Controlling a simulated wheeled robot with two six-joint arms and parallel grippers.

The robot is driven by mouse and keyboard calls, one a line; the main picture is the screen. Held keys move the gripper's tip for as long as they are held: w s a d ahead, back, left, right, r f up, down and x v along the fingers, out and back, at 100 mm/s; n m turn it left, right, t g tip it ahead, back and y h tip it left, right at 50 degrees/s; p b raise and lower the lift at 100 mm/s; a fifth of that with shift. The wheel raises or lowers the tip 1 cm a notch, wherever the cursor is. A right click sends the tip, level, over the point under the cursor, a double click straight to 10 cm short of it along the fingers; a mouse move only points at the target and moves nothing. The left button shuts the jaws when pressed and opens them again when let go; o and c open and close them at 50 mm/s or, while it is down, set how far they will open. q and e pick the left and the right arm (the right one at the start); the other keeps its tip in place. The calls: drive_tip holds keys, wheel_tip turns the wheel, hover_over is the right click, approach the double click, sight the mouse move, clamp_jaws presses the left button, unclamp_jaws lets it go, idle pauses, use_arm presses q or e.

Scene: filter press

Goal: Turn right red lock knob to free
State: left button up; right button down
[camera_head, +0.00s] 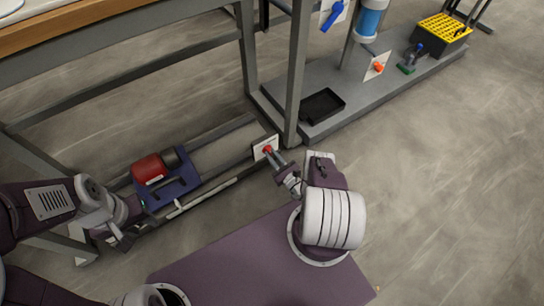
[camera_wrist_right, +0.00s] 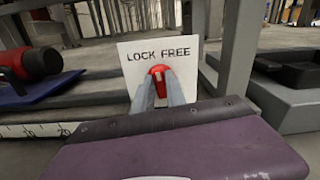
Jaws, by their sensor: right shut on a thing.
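The red lock knob (camera_wrist_right: 159,70) sits on a white plate (camera_wrist_right: 139,52) lettered LOCK on the left and FREE on the right. In the right wrist view both fingers of my right gripper (camera_wrist_right: 161,88) are closed around the knob, one on each side, and hide much of it. Which word the knob points to cannot be told. In the head view the knob (camera_head: 267,149) shows low beside the frame leg, at the tip of my right gripper (camera_head: 276,161). My left gripper (camera_head: 122,237) is low at the left, its fingers too unclear to read.
A blue unit with a red cylinder (camera_head: 148,168) sits on the low rails left of the plate. A grey base (camera_head: 385,95) on the right carries a black tray (camera_head: 322,105) and a yellow-topped crate (camera_head: 444,28). Frame legs stand close to the plate. The right floor is clear.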

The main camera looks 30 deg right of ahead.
drive_tip(key=m, duration=0.2)
drive_tip(key=m+b, duration=0.1)
drive_tip(key=m, duration=0.1)
drive_tip(key=shift+d+f+m, duration=0.15)
drive_tip(key=shift+m, duration=0.15)
drive_tip(key=shift+d+m+b, duration=0.1)
drive_tip(key=shift+m+b, duration=0.45)
drive_tip(key=shift+m, duration=1.35)
drive_tip(key=c, duration=1.4)
unclamp_jaws()
drive_tip(key=shift+o, duration=0.2)
drive_tip(key=s+p, duration=0.3)
drive_tip(key=s, duration=0.6)
drive_tip(key=shift+d, duration=0.35)
